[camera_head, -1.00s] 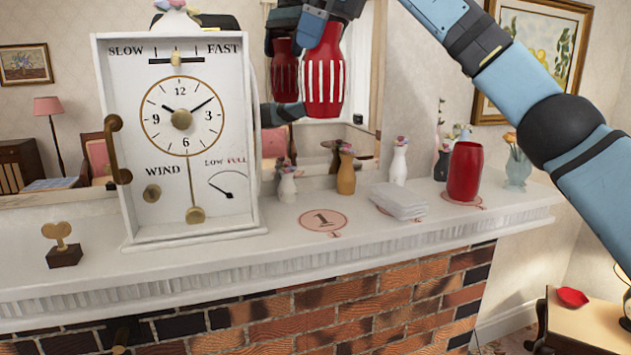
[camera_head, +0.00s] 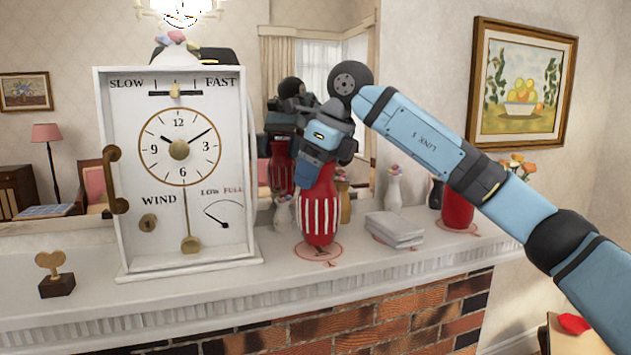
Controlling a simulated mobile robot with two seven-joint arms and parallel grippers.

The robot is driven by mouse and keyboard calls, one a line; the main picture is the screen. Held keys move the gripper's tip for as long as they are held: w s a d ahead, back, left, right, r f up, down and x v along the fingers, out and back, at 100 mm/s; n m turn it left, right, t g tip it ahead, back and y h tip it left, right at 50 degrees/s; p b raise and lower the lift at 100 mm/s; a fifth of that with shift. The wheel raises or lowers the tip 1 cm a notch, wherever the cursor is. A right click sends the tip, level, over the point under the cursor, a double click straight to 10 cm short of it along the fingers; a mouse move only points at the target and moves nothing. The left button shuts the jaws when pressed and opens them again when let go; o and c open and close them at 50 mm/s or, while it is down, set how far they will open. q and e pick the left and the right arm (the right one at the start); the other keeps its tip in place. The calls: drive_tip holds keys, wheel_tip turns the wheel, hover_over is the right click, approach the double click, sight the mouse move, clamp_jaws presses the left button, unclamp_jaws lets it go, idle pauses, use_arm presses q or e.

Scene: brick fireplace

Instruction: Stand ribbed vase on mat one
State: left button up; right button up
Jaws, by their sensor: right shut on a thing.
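The ribbed vase (camera_head: 319,215), red with white vertical ribs, is upright over the round pink mat one (camera_head: 302,252) on the mantel shelf. My right gripper (camera_head: 322,158) points down and is shut on the vase's upper part. My left gripper is not in view.
The large white clock (camera_head: 180,235) stands to the left of the vase. A plain red vase (camera_head: 457,208) stands on another pink mat farther right. A mirror behind reflects my arm and the vase.

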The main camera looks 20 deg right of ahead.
drive_tip(key=shift+f, duration=0.95)
drive_tip(key=o, duration=1.5)
drive_tip(key=shift+f, duration=0.1)
drive_tip(key=shift+o, duration=0.2)
drive_tip(key=v, duration=1.2)
drive_tip(key=shift+b, duration=0.3)
